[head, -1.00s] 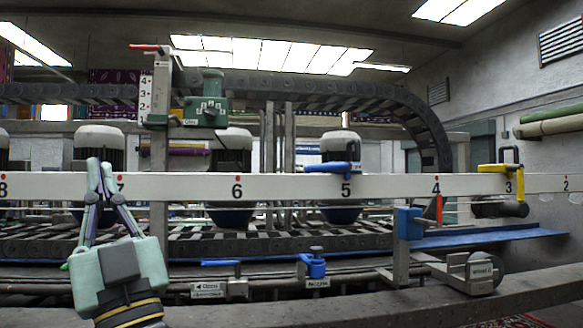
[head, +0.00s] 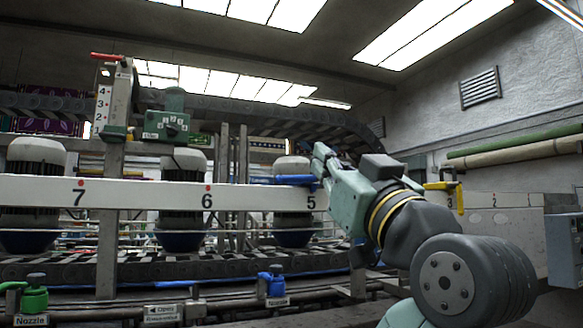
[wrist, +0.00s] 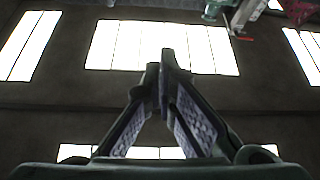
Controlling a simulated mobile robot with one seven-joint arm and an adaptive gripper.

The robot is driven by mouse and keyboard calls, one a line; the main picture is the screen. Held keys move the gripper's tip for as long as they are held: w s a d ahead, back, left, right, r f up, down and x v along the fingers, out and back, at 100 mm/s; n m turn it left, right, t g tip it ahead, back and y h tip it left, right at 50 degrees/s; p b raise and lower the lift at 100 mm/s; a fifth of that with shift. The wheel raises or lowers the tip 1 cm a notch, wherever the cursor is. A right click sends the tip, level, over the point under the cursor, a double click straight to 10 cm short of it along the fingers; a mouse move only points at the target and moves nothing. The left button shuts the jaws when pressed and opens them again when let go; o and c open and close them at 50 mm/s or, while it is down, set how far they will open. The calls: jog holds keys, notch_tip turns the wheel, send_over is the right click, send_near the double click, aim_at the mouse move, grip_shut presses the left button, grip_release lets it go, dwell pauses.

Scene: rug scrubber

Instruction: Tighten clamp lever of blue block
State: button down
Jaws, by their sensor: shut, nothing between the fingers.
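A blue block (head: 297,180) sits on the white numbered rail (head: 150,194) just above the mark 5. Its right end is close to or behind my gripper's fingers, so its lever is not clear. My gripper (head: 319,152) is shut and empty, with its fingertips just above and right of the blue block in the head view. I cannot tell whether they touch it. In the wrist view the fingertips (wrist: 160,65) meet and point up toward the ceiling, with no block between them.
A yellow block (head: 446,190) sits on the rail near mark 3, partly behind my arm. A green box (head: 166,125) stands at the upper left. Below the rail are a blue valve (head: 272,282) and a green nozzle valve (head: 34,297). Grey motors stand behind the rail.

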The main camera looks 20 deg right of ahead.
notch_tip(320, 180, up, 6)
jog(key=p, duration=0.5)
send_over(295, 179)
jog(key=s, duration=0.3)
jog(key=f, duration=0.5)
jog(key=shift+w+a+p, duration=0.1)
jog(key=shift+w+p, duration=0.15)
jog(key=shift+p, duration=0.15)
jog(key=shift+s, duration=0.1)
